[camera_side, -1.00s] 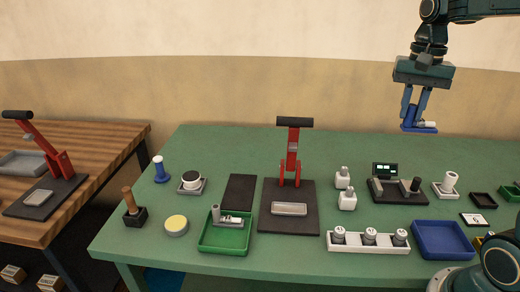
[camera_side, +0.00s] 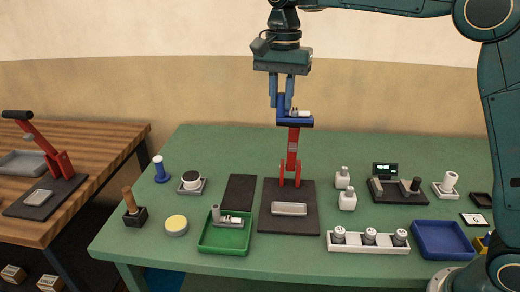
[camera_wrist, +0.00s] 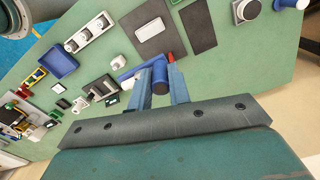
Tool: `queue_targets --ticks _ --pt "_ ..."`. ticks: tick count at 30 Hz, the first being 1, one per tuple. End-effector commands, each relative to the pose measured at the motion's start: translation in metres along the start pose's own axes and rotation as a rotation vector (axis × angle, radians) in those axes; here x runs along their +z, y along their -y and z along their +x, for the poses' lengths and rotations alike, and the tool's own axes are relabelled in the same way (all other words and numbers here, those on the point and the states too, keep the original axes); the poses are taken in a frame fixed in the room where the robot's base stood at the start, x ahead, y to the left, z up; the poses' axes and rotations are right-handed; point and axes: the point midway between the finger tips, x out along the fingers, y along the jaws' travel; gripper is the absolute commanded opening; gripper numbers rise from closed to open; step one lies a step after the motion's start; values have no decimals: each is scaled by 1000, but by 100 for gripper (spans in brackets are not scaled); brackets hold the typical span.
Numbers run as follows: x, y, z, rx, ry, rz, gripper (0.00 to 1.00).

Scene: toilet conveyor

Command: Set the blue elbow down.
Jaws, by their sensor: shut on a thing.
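My gripper (camera_side: 284,103) is shut on the blue elbow (camera_side: 295,122) and holds it high above the green table. In the side view the elbow has an upright part between my fingers and a lower arm pointing right, with a small white piece on top.
A dark flat pad (camera_side: 239,191) lies left of the press. A green tray (camera_side: 225,242) with grey parts is in front of it. A white rack (camera_side: 368,249), a blue tray (camera_side: 443,225) and white bottles (camera_side: 347,201) stand right. Bare table lies behind these things.

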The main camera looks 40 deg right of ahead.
Motion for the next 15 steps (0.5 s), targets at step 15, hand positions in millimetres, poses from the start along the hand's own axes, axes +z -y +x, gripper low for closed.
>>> queue_targets --ticks 15 --pt "120 93 16 -1 0 -4 0"
